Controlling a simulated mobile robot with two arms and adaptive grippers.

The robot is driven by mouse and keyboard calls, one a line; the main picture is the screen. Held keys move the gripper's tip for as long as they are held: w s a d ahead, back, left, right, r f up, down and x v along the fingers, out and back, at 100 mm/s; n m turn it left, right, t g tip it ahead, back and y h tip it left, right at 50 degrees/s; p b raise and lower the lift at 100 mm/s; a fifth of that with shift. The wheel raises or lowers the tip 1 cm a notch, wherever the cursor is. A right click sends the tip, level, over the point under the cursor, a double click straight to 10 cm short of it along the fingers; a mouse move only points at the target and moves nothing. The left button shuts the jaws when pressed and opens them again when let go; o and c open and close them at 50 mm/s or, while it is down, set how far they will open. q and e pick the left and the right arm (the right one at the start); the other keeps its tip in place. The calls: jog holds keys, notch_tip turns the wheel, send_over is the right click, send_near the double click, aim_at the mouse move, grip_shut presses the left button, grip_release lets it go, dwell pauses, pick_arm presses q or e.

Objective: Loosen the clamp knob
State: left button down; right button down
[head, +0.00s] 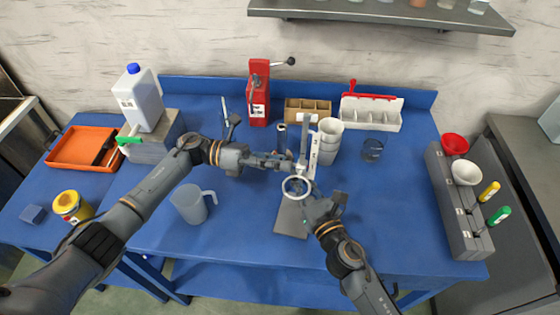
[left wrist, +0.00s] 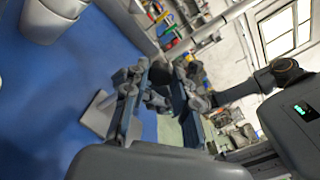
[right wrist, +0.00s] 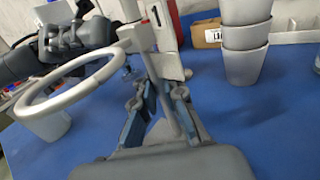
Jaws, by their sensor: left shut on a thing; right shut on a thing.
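A lab stand has a grey base plate (head: 290,221) and an upright rod (head: 304,140), with a white ring (head: 297,187) on its front side. In the right wrist view the ring (right wrist: 68,88) is large at left, and the rod (right wrist: 164,95) stands between my right fingers. My right gripper (head: 312,203) is shut on the rod below the ring. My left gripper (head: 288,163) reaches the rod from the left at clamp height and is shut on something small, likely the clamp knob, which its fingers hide. My left gripper (left wrist: 158,105) also shows in its own wrist view.
Stacked white cups (head: 329,138) stand close right of the rod, with a glass (head: 372,150) beyond. The blue table's front right is clear.

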jog(key=shift+s+a, duration=0.1)
pick_arm(q)
jog(key=shift+w+n, duration=0.2)
jog(key=shift+n, duration=8.7)
jog(key=c, duration=1.3)
grip_release()
jog(key=shift+s, duration=0.1)
jog(key=shift+c, duration=0.2)
jog(key=shift+a, duration=0.1)
